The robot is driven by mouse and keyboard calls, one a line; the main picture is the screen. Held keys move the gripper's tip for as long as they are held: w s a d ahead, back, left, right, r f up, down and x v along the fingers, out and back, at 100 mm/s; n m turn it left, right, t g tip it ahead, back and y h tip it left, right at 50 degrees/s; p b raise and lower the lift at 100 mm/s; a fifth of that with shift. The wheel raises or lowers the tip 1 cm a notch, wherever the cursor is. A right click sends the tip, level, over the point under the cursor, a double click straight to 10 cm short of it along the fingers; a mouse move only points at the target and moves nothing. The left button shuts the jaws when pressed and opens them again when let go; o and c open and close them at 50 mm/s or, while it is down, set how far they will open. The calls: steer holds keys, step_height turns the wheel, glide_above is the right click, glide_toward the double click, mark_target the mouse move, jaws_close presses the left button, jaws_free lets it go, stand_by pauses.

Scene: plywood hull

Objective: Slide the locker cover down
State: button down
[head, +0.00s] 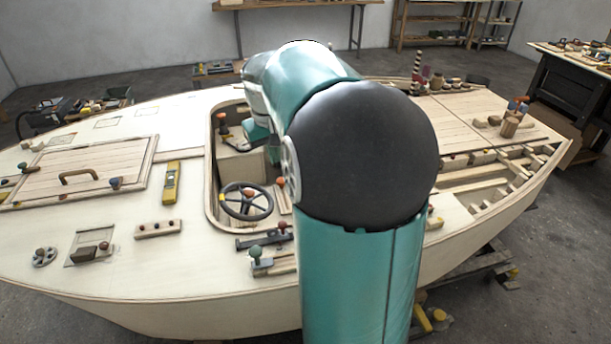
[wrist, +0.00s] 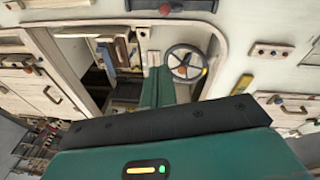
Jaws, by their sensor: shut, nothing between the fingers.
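My teal gripper (wrist: 159,80) shows in the wrist view, past a broad dark-edged housing, over the cockpit. It looks shut with nothing held. In the head view my arm reaches over the cockpit (head: 210,165) and hides much of its right side; the fingertips are not clear there. I cannot clearly pick out the locker cover. A pale upright panel (head: 240,165) stands inside the cockpit in the head view. In the wrist view, a pale board (wrist: 72,48) lies beside a dark opening left of the gripper. I see no contact.
A steering wheel (head: 246,201) stands in the cockpit, right of my gripper in the wrist view (wrist: 187,62). A hatch with a handle (head: 80,177) and a yellow level (head: 171,182) lie on the left deck.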

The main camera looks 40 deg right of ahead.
steer(key=s+d+f+m+y, duration=0.1)
steer(key=d+f, duration=0.3)
steer(key=d, duration=0.4)
steer(key=s+d+f+m+g, duration=0.1)
steer(key=d+f, duration=0.2)
steer(key=d, duration=0.4)
steer(key=s+d+f+m+y, duration=0.15)
steer(key=d+f, duration=0.25)
steer(key=d, duration=0.4)
steer(key=shift+n+h, duration=0.45)
steer(key=f, duration=1.4)
steer(key=shift+a, duration=0.25)
step_height(320, 180, down, 8)
steer(key=shift+f, duration=0.25)
steer(key=shift+r, duration=0.1)
steer(key=shift+w+r, duration=0.1)
steer(key=shift+r, duration=0.5)
step_height(320, 180, up, 13)
steer(key=shift+f, duration=0.2)
